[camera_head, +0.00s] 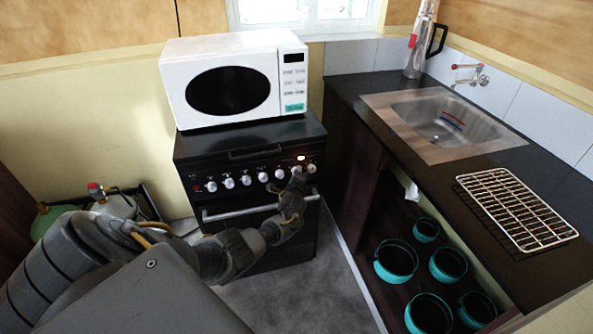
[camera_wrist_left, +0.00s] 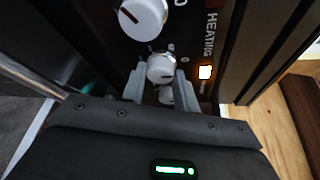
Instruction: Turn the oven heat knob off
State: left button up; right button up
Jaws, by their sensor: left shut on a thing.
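The black oven (camera_head: 240,165) stands against the back wall, with a row of several white knobs along its front panel. My left gripper (camera_head: 298,174) reaches the right end of this row, below a lit orange lamp (camera_head: 301,158). In the left wrist view, the two fingers of my left gripper (camera_wrist_left: 158,88) are shut on a white knob (camera_wrist_left: 160,68), one on each side. The lit lamp (camera_wrist_left: 205,72) is just right of it, by the word HEATING. A larger white knob (camera_wrist_left: 143,18) with a dark red mark is above. My right gripper is not in view.
A white microwave (camera_head: 235,80) sits on top of the oven. The oven door handle (camera_head: 250,208) runs below the knobs. At the right is a counter with a sink (camera_head: 440,118) and a wire rack (camera_head: 515,208); teal pots (camera_head: 396,260) stand beneath.

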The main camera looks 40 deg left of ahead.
pick_arm(q)
jog(key=shift+m+g+p, duration=0.3)
jog(key=shift+m+p, duration=0.15)
jog(key=shift+m, duration=0.25)
jog(key=o, duration=1)
jog(key=shift+d, duration=0.1)
jog(key=p+v, duration=0.2)
jog(key=v, duration=0.8)
jog(key=shift+s+d+r+p, duration=0.1)
jog(key=shift+s+d+p, duration=0.15)
jog(key=shift+p, duration=0.15)
